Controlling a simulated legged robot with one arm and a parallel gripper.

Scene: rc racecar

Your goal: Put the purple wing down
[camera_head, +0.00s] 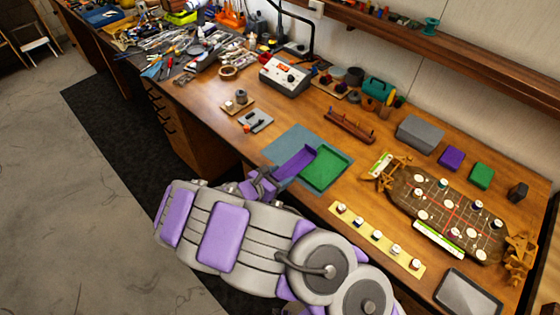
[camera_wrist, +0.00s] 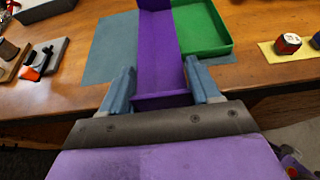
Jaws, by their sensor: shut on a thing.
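The purple wing (camera_head: 296,163) is a flat purple piece with raised ends. In the wrist view the wing (camera_wrist: 160,55) runs away from me between the two blue-grey fingers of my gripper (camera_wrist: 162,90). My gripper (camera_head: 278,178) is shut on its near end at the front edge of the bench. The wing lies over the blue-grey mat (camera_head: 287,143), next to a green tray-like piece (camera_head: 325,168). I cannot tell whether the wing touches the mat or the green piece.
A yellow strip (camera_head: 362,231) with several small knobs lies right of the mat. A dark oval board (camera_head: 440,205) with white discs is farther right. A small grey plate (camera_head: 256,121) and a white control box (camera_head: 285,75) stand left and behind.

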